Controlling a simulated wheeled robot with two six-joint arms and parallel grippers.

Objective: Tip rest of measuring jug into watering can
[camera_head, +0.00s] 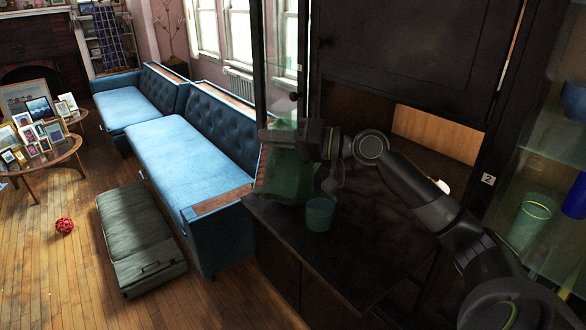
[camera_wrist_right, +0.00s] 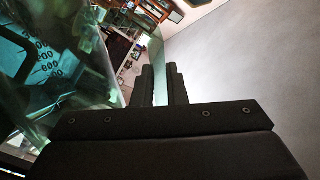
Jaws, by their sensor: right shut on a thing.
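The measuring jug (camera_head: 286,176) is clear, greenish and marked with red graduations. It hangs from my right gripper (camera_head: 284,134) above the left end of the dark counter and looks tilted. The right gripper is shut on it near its top. In the right wrist view the jug's marked wall (camera_wrist_right: 48,62) fills the left side, beside the fingers (camera_wrist_right: 160,86). A small teal vessel (camera_head: 320,214), which seems to be the watering can, stands on the counter just right of and below the jug. Its spout and contents cannot be made out. My left gripper is out of view.
The dark counter (camera_head: 350,262) has bare room in front and to the right. A cabinet door (camera_head: 410,55) hangs above it. A glass-fronted case with a green glass (camera_head: 530,222) stands at right. A blue sofa (camera_head: 180,130) is beyond the counter's left edge.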

